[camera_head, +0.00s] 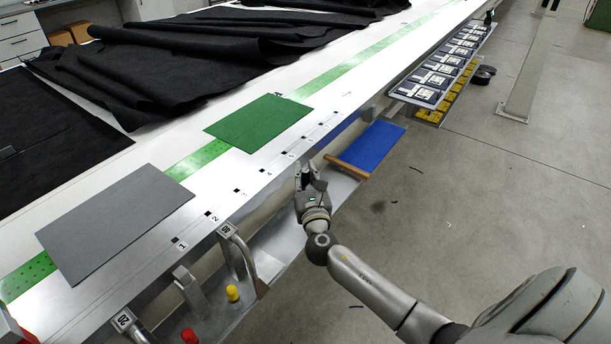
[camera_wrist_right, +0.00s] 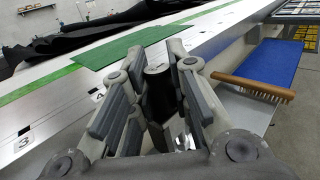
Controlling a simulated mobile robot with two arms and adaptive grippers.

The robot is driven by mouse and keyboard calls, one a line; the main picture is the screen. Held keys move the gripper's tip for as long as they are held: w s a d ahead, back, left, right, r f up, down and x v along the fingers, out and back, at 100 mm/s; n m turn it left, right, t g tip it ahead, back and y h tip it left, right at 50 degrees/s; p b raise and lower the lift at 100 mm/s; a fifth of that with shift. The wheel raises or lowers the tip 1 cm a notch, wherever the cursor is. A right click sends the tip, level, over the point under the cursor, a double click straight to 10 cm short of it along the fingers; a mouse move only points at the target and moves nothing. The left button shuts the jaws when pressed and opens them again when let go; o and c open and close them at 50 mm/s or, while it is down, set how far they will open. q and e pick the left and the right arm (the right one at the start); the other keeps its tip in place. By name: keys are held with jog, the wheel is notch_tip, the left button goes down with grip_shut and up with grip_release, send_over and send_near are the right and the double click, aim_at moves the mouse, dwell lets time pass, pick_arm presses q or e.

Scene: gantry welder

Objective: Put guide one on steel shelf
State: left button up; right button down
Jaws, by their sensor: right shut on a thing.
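My right gripper (camera_head: 308,174) is at the long table's edge, above the steel shelf (camera_head: 268,262) that runs below it. In the right wrist view the gripper (camera_wrist_right: 165,85) is shut on a dark upright cylinder (camera_wrist_right: 159,88), apparently the guide. Its lower part is partly hidden by the fingers, and I cannot read any number on it. Part of the steel shelf also shows in the wrist view (camera_wrist_right: 243,108), beyond the right finger. My left gripper is not in view.
A yellow-capped piece (camera_head: 232,293) and a red-capped piece (camera_head: 188,337) are on the shelf. A tagged metal handle (camera_head: 240,258) rises nearby. A blue mat (camera_head: 372,148) and a wooden brush (camera_head: 347,167) lie beyond the gripper.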

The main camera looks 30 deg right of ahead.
jog(key=shift+f, duration=0.1)
jog(key=c, duration=1.4)
grip_release()
jog(key=shift+o, duration=0.2)
jog(key=r+b+v, duration=0.1)
jog(key=v, duration=1.1)
jog(key=shift+f, duration=0.25)
